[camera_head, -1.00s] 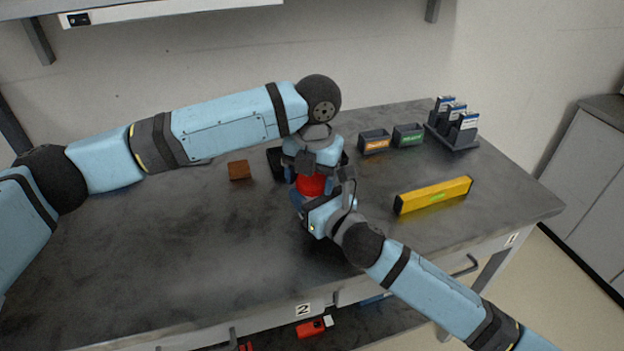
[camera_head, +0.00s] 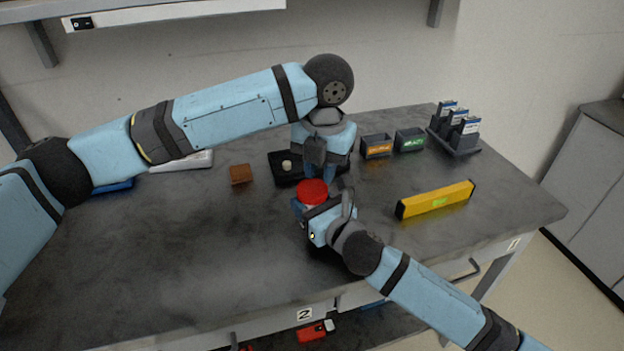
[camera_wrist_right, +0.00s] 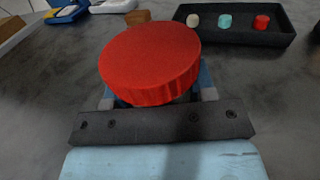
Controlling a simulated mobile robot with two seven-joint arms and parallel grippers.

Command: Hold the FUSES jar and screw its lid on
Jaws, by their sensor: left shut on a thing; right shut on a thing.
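The red lid (camera_head: 312,190) sits on top of the FUSES jar, and it also shows large in the right wrist view (camera_wrist_right: 150,58). Only a sliver of the jar (camera_wrist_right: 183,98) shows under the lid, and its label is hidden. I cannot tell how tightly the lid sits. My right gripper (camera_head: 309,208) is shut on the jar below the lid and holds it upright. My left gripper (camera_head: 322,174) is above and just behind the lid, apart from it. Its fingers point down, and I see nothing between them. It does not show in the right wrist view.
A black tray (camera_wrist_right: 240,37) with beige, teal and red pieces lies behind the jar. A brown block (camera_head: 241,174) is left of it. Two labelled bins (camera_head: 376,147), a rack (camera_head: 456,143) and a yellow level (camera_head: 436,199) are to the right. The left front tabletop is clear.

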